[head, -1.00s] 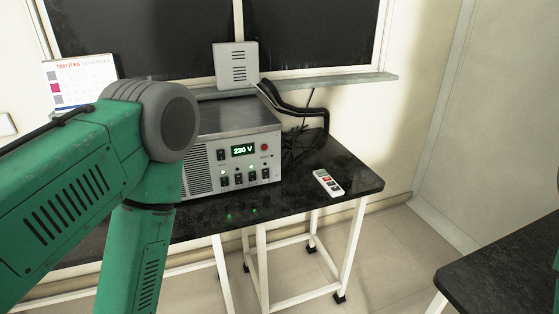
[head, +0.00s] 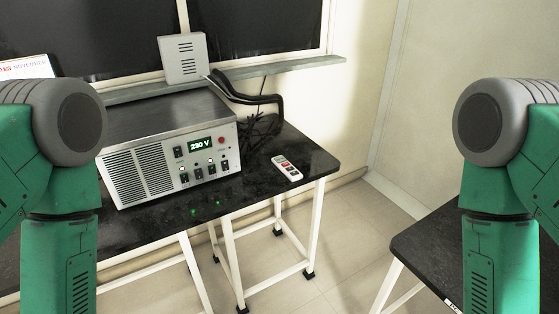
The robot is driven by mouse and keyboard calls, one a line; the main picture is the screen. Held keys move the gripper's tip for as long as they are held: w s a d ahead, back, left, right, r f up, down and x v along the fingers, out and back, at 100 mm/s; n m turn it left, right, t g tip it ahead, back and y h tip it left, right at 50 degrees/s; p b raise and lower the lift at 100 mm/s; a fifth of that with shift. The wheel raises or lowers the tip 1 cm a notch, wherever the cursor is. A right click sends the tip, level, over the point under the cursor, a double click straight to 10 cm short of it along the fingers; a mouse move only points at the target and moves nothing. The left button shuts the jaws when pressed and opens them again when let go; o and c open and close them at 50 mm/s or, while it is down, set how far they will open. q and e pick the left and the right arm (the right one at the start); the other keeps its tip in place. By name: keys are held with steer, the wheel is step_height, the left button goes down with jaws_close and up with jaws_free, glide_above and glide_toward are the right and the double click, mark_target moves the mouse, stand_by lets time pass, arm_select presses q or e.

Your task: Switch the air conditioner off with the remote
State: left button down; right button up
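The remote (head: 287,168) is a small white handset with red and dark buttons. It lies flat near the right end of the black table (head: 262,205), to the right of a metal power unit. My two green arms show at the left and right edges of the head view, bent downward at grey joints. Both grippers are below the picture and out of sight. Nothing touches the remote. No air conditioner can be made out for certain in this view.
The metal power unit (head: 150,165) reads 230 V. Black cables (head: 262,125) lie behind it. A white vented box (head: 183,58) stands on the window sill (head: 285,66). A second black table (head: 425,245) is at the lower right. Open floor (head: 340,235) lies between the tables.

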steer(key=shift+a+r, duration=0.1)
steer(key=shift+a, duration=0.05)
steer(key=shift+d, duration=0.25)
steer(key=c, duration=0.8)
steer(key=shift+d, duration=0.15)
jaws_close()
steer(key=shift+a, duration=0.3)
steer(key=shift+d, duration=0.15)
